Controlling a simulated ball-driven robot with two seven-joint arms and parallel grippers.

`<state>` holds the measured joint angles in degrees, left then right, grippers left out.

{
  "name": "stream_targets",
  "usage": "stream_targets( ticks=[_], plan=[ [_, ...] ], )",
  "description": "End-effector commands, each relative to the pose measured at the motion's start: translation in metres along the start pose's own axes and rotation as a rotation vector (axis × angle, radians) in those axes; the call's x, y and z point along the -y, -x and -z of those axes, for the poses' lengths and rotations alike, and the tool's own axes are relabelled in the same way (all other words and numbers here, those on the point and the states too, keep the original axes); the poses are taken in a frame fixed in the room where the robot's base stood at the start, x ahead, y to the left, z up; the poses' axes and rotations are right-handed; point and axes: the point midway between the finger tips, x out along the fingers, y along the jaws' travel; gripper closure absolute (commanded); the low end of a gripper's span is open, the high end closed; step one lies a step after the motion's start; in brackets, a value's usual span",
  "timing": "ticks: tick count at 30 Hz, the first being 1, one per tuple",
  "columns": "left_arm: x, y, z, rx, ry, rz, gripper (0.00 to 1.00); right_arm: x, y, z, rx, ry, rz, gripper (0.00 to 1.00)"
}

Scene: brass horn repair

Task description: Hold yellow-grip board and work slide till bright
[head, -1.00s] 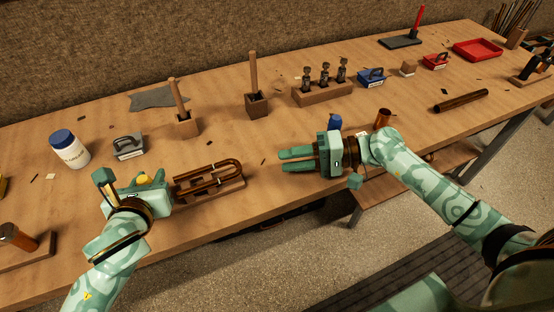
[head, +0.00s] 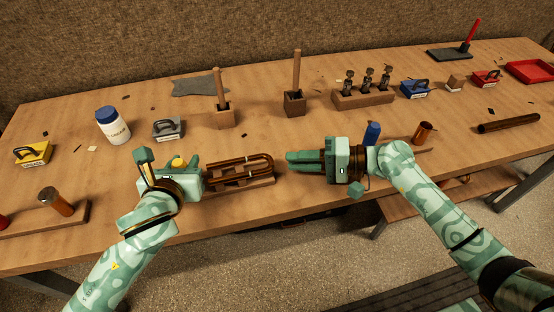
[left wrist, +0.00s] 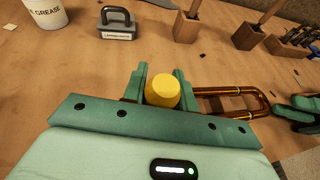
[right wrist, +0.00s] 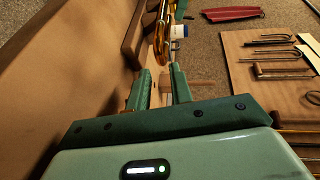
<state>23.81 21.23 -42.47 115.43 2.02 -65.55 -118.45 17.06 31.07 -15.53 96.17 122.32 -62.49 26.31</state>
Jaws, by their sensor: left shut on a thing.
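The slide (head: 235,165) is a U-shaped brown-gold brass tube, lying on a wooden board (head: 255,183) near the front of the bench, its bow to the right. The board's yellow grip (head: 178,163) is between my left gripper's fingers, and it shows plainly in the left wrist view (left wrist: 162,92). My left gripper (head: 190,168) is shut on this yellow grip. My right gripper (head: 288,162) is open and empty, fingertips just right of the bow. In the right wrist view the slide (right wrist: 161,42) appears ahead of the parted fingers.
Handled blocks stand along the bench: yellow (head: 33,153), grey (head: 168,129), blue (head: 415,89) and red (head: 487,78). A white jar (head: 113,126) stands behind my left arm. A copper cup (head: 422,133) and a blue item (head: 372,133) are behind my right arm.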

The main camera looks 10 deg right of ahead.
Motion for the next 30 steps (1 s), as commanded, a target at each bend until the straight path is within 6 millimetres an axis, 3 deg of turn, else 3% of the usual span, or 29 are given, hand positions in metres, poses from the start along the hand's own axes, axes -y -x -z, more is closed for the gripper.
stream_targets(
  ticks=[6, 11, 19, 21, 22, 26, 30],
  plan=[
    [0.0, 0.0, 0.0, -0.001, 0.0, 0.0, 0.94, 0.0, -0.039, 0.0, 0.0, -0.002, 0.001, 0.78],
    [0.0, 0.0, 0.0, -0.001, 0.0, 0.0, 0.94, -0.001, -0.05, 0.0, 0.0, -0.002, -0.001, 0.78],
    [0.0, 0.0, 0.0, -0.001, 0.0, 0.0, 0.94, -0.001, -0.051, 0.0, 0.0, -0.002, -0.002, 0.78],
    [0.0, 0.0, 0.0, -0.001, 0.0, 0.0, 0.94, -0.001, -0.051, 0.0, 0.0, -0.001, -0.002, 0.98],
    [0.0, 0.0, 0.0, -0.001, 0.0, 0.0, 0.94, -0.001, -0.051, 0.0, 0.0, -0.001, -0.002, 1.0],
    [0.0, 0.0, 0.0, -0.001, 0.0, 0.0, 0.94, -0.001, -0.051, 0.0, 0.0, -0.002, -0.003, 1.0],
    [0.0, 0.0, 0.0, -0.001, 0.0, -0.001, 0.94, -0.006, -0.036, 0.006, -0.001, -0.001, -0.007, 1.0]
  ],
)
